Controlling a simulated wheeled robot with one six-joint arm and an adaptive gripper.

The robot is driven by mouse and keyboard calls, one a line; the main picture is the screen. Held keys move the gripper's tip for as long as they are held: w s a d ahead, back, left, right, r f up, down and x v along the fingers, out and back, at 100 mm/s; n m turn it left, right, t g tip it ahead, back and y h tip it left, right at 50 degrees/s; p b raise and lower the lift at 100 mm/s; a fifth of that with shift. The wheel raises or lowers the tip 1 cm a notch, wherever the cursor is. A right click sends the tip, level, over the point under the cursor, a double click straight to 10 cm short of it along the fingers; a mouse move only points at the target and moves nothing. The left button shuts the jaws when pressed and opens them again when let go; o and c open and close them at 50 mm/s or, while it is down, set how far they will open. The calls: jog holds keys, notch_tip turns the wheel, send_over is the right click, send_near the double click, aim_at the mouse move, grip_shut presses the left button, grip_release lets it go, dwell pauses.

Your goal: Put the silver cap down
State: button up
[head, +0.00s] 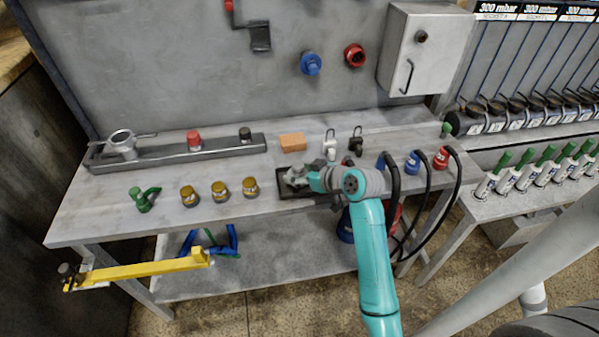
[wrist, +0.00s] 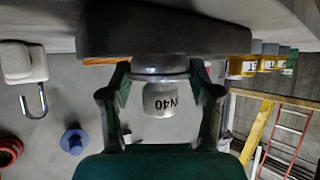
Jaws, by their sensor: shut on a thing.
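The silver cap (wrist: 160,98), marked with "40", sits between the two fingers of my gripper (wrist: 160,105) in the wrist view. The fingers are shut on its sides. In the head view my gripper (head: 298,177) is over a dark tray (head: 284,193) near the front of the workbench, and the cap is mostly hidden there. The wrist view, which looks upside down, shows the dark tray (wrist: 110,35) right by the cap's wide rim. I cannot tell whether the cap touches the tray.
Several brass caps (head: 220,190) and a green valve (head: 144,199) stand left of the tray. An orange block (head: 292,142), a white padlock (head: 330,148) and a black padlock (head: 355,145) lie behind it. Hose couplings (head: 413,162) stand to the right. A grey rail (head: 225,147) lies at back left.

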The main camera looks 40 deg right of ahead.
jog(key=o, duration=1.4)
jog(key=shift+r, duration=0.2)
jog(key=v, duration=1.2)
jog(key=s+a+f+m+h, duration=0.1)
jog(key=s+a+f+m, duration=0.1)
jog(key=s+a+f, duration=0.5)
jog(key=s+a+f+m+h, duration=0.1)
jog(key=s+a+f+m, duration=0.1)
jog(key=a+f, duration=0.5)
jog(key=s+a+r+n+t, duration=0.1)
jog(key=s+a+r, duration=0.1)
jog(key=s, duration=0.4)
jog(key=s+a+r+n+t+y, duration=0.1)
jog(key=s+a+r, duration=0.1)
jog(key=s+a, duration=0.3)
jog(key=s+a+r+n, duration=0.1)
jog(key=s+a+r, duration=0.1)
jog(key=s, duration=0.7)
jog(key=shift+a+r+n+t+y, duration=0.3)
jog(key=shift+a+t+y, duration=0.1)
jog(key=shift+a, duration=0.35)
